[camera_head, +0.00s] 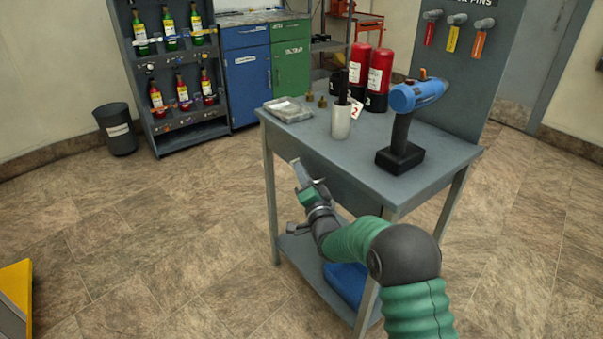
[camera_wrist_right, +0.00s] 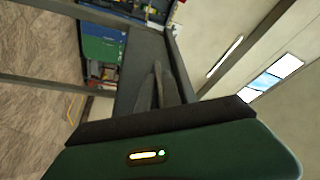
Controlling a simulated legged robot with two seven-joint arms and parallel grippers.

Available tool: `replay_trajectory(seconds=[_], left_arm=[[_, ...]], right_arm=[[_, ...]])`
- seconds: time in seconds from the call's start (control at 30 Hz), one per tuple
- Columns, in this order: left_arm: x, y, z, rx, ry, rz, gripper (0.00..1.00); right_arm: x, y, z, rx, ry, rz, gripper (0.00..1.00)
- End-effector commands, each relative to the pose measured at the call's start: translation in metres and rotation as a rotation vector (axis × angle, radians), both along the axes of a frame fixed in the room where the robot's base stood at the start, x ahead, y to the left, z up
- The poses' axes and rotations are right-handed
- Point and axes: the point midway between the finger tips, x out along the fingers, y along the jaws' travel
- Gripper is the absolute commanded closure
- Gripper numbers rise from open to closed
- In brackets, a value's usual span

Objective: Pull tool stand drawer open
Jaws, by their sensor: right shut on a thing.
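The tool stand (camera_head: 300,139) is a grey table with thin legs. Its drawer (camera_head: 343,188) is a dark grey front under the tabletop, on the side facing my right arm. I see no clear gap showing how far out it stands. My right gripper (camera_head: 303,172) is at the left part of this front, just below the tabletop edge. Its fingers (camera_wrist_right: 156,88) are close together against the dark grey stand in the wrist view. They are shut on the drawer handle, which the fingers hide. My left gripper is not in view.
The floor left of the stand is clear up to a black bin (camera_head: 117,130).

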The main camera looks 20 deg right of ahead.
Motion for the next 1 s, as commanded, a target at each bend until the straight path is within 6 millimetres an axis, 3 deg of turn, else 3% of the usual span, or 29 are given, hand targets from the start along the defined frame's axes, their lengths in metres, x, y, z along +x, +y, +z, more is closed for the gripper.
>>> replay_trajectory(seconds=[0.33,0.53,0.77,1.0], left_arm=[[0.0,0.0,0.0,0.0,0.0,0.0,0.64],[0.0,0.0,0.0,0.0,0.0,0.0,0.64],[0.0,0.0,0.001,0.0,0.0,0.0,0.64],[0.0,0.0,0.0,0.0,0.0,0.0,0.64]], right_arm=[[-0.001,0.001,-0.005,0.001,0.01,-0.001,1.0],[-0.007,0.018,-0.005,0.002,0.012,0.0,1.0],[-0.024,0.064,-0.006,0.001,0.013,0.004,1.0],[-0.047,0.127,-0.007,0.0,0.015,0.005,1.0]])
